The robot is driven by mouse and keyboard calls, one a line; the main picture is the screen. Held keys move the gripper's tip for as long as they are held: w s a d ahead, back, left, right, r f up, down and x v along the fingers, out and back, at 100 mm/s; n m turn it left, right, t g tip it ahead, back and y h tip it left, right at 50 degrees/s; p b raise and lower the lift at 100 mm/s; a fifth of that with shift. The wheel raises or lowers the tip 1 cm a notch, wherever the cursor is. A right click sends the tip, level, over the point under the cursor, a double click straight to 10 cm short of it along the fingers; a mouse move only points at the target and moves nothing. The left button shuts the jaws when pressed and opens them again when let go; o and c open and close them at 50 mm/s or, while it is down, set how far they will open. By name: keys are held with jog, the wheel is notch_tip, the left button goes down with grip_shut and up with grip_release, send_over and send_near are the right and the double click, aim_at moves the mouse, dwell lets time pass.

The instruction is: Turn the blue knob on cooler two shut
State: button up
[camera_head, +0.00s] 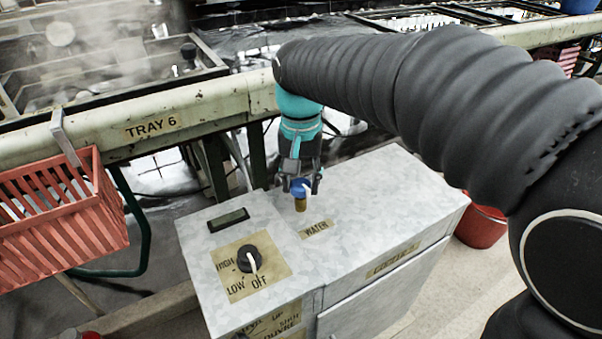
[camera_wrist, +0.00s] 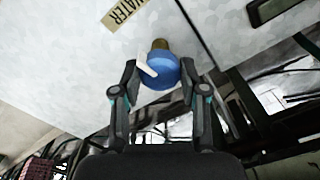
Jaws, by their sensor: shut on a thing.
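The blue knob (camera_head: 300,187) sits on a brass stem on top of the grey metal cooler (camera_head: 380,200), beside a "WATER" label (camera_head: 316,229). It also shows in the wrist view (camera_wrist: 160,72), with a white pointer mark on it. My gripper (camera_head: 301,184) comes down from above with its fingers on either side of the knob, shut on it. In the wrist view my gripper (camera_wrist: 158,85) has one finger left and one finger right of the knob. Which cooler number this is cannot be read for certain.
A black dial (camera_head: 250,259) with HIGH, LOW and OFF marks and a small dark display (camera_head: 229,220) are on the cooler's left part. A red basket (camera_head: 60,210) hangs at left from the "TRAY 6" rail (camera_head: 60,140). A red bucket (camera_head: 481,226) stands at right.

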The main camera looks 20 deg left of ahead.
aim_at(301, 183)
jog(key=shift+m+p, duration=0.3)
jog(key=shift+m, duration=0.6)
jog(key=o, duration=1.1)
jog(key=shift+o, duration=0.2)
notch_tip(301, 183, up, 12)
